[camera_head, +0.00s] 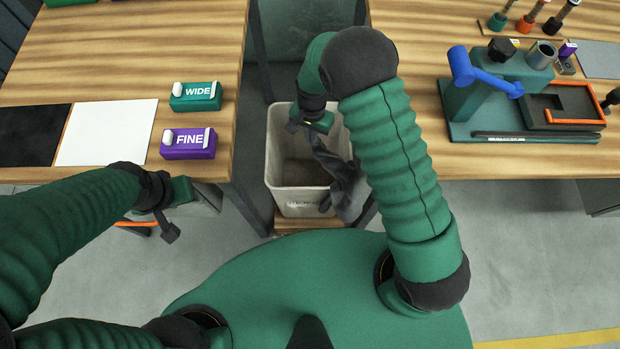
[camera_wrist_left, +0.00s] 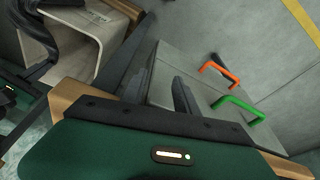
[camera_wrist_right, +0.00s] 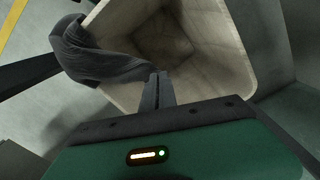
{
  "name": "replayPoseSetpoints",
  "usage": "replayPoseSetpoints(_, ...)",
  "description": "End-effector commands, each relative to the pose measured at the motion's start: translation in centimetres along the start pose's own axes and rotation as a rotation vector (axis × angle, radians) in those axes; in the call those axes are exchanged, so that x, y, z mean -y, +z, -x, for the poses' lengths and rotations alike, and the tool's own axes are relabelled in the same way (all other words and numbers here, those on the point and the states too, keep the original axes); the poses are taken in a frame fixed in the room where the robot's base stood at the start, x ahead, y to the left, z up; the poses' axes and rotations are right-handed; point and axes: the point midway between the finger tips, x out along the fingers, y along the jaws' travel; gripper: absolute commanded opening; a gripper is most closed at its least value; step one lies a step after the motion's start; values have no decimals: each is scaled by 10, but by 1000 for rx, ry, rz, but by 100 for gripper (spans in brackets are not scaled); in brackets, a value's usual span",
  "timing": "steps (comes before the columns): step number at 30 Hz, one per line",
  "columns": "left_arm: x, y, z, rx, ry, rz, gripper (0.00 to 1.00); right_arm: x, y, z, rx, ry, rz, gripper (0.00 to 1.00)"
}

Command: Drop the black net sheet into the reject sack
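The black net sheet (camera_head: 345,185) looks dark grey and crumpled. It hangs from my right gripper (camera_head: 312,130) across the right side of the reject sack (camera_head: 298,206), an open, pale, bin-like container between the tables. In the right wrist view the net sheet (camera_wrist_right: 100,62) runs from the fingertips (camera_wrist_right: 158,88) leftward over the sack's rim (camera_wrist_right: 120,98), with much of it outside. The right fingers are close together on its end. The visible sack floor looks empty. My left gripper (camera_head: 165,212) is low beside the left table; its fingers (camera_wrist_left: 162,90) stand apart, empty.
The left table (camera_head: 130,55) carries a purple FINE box (camera_head: 188,151), a green WIDE box (camera_head: 195,104), a white sheet (camera_head: 108,135) and a black sheet (camera_head: 30,138). The right table (camera_head: 420,40) carries a green-and-blue tool stand (camera_head: 495,90). Table edges flank the sack.

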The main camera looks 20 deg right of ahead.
Motion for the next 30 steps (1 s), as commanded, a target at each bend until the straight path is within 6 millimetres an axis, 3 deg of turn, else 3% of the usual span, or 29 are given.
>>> replayPoseSetpoints(1,0,2,-9,0,0,0,36,0,1,-9,0,0,0,0)
replayPoseSetpoints(9,0,2,-8,-1,0,0,36,1,2,-8,-1,-1,-1,0)
replayPoseSetpoints(15,0,2,-8,-1,0,0,36,1,2,-8,0,-1,-1,25)
replayPoseSetpoints(22,0,2,-8,-1,0,0,36,1,2,-8,0,-1,-1,27)
replayPoseSetpoints(28,0,2,-8,0,0,0,36,1,2,-8,0,-1,-1,52)
replayPoseSetpoints(30,0,2,-8,0,0,0,36,1,2,-8,0,-1,-1,55)
